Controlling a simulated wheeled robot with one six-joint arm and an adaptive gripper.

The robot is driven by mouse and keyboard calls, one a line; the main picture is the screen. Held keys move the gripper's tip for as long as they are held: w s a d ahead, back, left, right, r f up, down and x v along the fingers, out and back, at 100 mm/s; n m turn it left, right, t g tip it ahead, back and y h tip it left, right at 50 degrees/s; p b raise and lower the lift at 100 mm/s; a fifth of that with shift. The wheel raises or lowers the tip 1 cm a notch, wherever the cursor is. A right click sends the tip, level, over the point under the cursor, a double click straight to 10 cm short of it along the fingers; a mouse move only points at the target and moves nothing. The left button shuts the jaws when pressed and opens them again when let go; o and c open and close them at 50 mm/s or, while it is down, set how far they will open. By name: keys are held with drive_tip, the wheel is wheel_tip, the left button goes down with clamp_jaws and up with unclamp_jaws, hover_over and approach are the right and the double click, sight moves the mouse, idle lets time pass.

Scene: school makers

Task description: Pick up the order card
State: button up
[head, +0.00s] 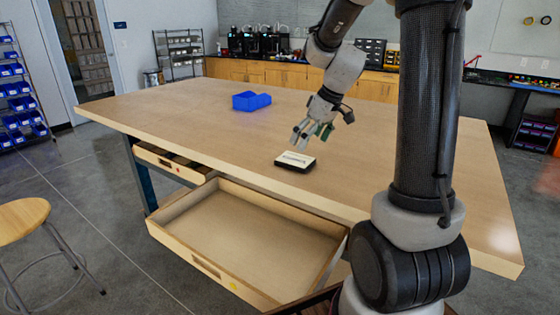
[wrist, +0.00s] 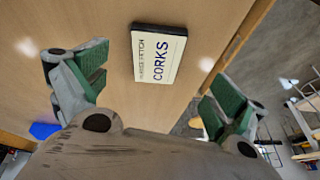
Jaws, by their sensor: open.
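The order card (head: 295,160) is a small white card on a dark base, lying flat on the wooden table near its front edge. In the wrist view the card (wrist: 158,57) shows printed lettering that includes "CORKS". My gripper (head: 311,132) is above the card and slightly to its far side, apart from it. In the wrist view the gripper (wrist: 155,90) is open and empty, its green-padded fingers on either side of the picture with the card beyond and between them.
A blue bin (head: 251,102) stands farther back on the wooden table (head: 180,100). A large empty drawer (head: 245,240) is pulled out below the front edge, and a smaller one (head: 170,163) is open to its left. A stool (head: 22,220) stands at the left.

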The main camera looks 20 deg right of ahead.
sight(296, 160)
drive_tip(key=shift+w+a+r+n, duration=0.15)
drive_tip(key=shift+w+n, duration=0.25)
drive_tip(key=shift+n, duration=0.4)
drive_tip(key=shift+a+f, duration=0.1)
drive_tip(key=shift+f, duration=0.1)
drive_tip(key=x, duration=0.7)
drive_tip(key=shift+w+f, duration=0.15)
drive_tip(key=shift+w, duration=0.15)
drive_tip(key=shift+c, duration=0.4)
drive_tip(key=c, duration=1)
